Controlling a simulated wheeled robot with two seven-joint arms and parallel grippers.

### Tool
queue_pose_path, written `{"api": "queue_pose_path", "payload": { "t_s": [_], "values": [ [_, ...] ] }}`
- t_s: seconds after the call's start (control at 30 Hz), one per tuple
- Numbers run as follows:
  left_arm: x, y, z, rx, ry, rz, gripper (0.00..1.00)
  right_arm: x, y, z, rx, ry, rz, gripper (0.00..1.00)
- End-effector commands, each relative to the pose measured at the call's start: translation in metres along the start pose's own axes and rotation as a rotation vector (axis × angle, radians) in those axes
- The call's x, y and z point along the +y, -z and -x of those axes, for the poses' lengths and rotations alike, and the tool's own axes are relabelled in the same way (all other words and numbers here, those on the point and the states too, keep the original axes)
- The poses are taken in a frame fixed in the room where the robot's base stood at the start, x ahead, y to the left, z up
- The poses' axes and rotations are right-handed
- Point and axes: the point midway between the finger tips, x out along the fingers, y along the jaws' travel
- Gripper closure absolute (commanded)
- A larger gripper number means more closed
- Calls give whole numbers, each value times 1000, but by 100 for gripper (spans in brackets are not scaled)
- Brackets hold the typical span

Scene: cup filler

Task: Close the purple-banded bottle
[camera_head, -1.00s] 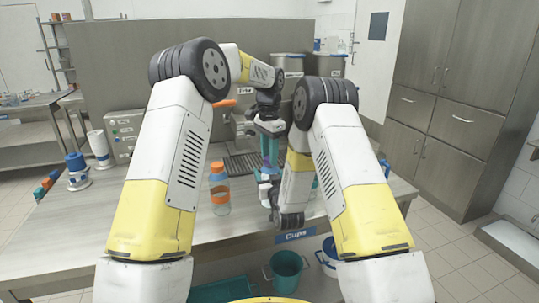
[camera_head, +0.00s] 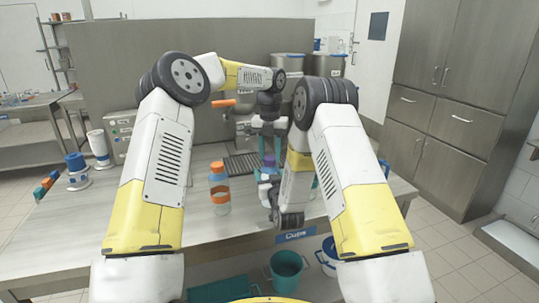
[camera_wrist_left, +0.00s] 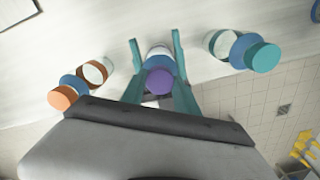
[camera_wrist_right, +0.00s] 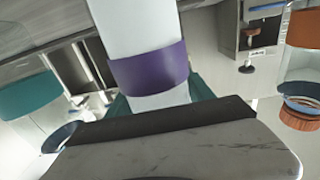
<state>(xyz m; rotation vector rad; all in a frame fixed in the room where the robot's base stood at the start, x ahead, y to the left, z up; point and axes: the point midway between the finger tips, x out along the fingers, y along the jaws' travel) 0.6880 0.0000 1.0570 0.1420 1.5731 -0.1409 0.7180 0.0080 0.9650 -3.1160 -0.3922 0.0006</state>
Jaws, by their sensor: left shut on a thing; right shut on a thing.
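The purple-banded bottle (camera_wrist_right: 150,70) is upright, held by my right gripper (camera_wrist_right: 160,95) around its body. In the head view my right wrist hides most of this bottle. My left gripper (camera_head: 267,148) points down from above, with its teal fingers on either side of the purple cap (camera_head: 269,160). The left wrist view shows the cap (camera_wrist_left: 159,80) between the fingers, lined up over a blue collar (camera_wrist_left: 158,62) on the bottle. Whether the cap is fully seated cannot be told.
An orange-banded bottle (camera_head: 219,187) with an orange cap stands to the left. A teal-capped bottle (camera_wrist_left: 245,48) stands on the other side, mostly hidden in the head view. A dark grate (camera_head: 243,165) lies behind.

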Motion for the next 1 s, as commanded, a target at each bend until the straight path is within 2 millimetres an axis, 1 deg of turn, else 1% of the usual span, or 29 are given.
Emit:
{"api": "queue_pose_path", "payload": {
  "t_s": [0.03,0.1,0.17,0.47,0.5,0.6,0.87,0.97,1.0],
  "values": [
    [1,-1,0,-2,1,-65,100,0,0,0,0,0,0,100],
    [0,-1,0,-2,0,-138,100,0,0,0,0,0,0,100],
    [1,-1,0,-3,-1,-175,100,0,0,0,0,0,0,100],
    [1,-1,1,-4,-2,-194,100,0,0,0,0,0,0,100],
    [1,-1,1,-4,-2,-193,60,0,0,0,0,0,0,100],
    [0,-1,0,-3,-2,-193,42,0,0,0,0,0,0,100],
    [0,0,0,-2,-1,-193,42,0,0,0,0,0,0,100],
    [0,-1,5,-3,-1,-192,42,0,0,0,0,0,0,100],
    [0,-1,10,-3,-1,-192,42,0,0,0,0,0,0,100]
  ]
}}
